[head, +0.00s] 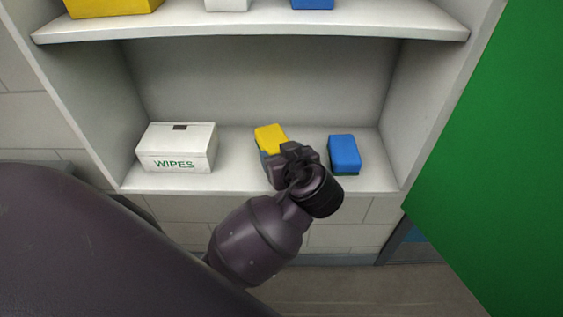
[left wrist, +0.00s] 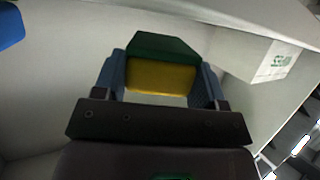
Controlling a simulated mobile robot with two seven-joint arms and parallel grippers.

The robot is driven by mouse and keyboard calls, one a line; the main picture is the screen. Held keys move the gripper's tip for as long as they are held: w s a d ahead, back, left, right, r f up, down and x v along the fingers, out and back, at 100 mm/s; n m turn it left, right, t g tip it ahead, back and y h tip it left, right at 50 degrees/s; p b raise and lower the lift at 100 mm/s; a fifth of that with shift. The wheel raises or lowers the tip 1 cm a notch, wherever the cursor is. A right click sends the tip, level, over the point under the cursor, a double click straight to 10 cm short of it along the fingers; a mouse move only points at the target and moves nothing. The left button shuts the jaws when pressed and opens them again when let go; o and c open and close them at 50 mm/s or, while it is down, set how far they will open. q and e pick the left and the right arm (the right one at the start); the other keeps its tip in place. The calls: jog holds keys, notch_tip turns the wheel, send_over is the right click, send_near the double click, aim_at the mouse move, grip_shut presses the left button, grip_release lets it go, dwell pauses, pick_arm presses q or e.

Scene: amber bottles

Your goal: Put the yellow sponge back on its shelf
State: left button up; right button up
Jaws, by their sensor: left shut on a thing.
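The yellow sponge (head: 269,136) is at the lower shelf (head: 240,183), between the white wipes box and the blue sponge. In the left wrist view the yellow sponge (left wrist: 161,75) shows a yellow body and a dark green layer, with a blue finger on each side. My left gripper (head: 273,152) is shut on it; it also shows in the left wrist view (left wrist: 160,82). The wrist hides the sponge's lower part in the head view. I cannot tell whether its base touches the shelf. My right gripper is not in view.
The white wipes box (head: 178,150) stands left on the same shelf. A blue sponge (head: 344,153) with a green base stands close on the right. The upper shelf (head: 250,27) holds yellow, white and blue things. A green panel (head: 500,150) borders the right side.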

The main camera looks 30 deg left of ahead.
pick_arm(q)
jog(key=shift+f, duration=1.2)
jog(key=shift+f, duration=0.15)
jog(key=o, duration=1)
jog(key=shift+r, duration=0.25)
jog(key=b+v, duration=0.1)
jog(key=v, duration=1.1)
jog(key=shift+f, duration=0.15)
jog(key=shift+s, duration=0.1)
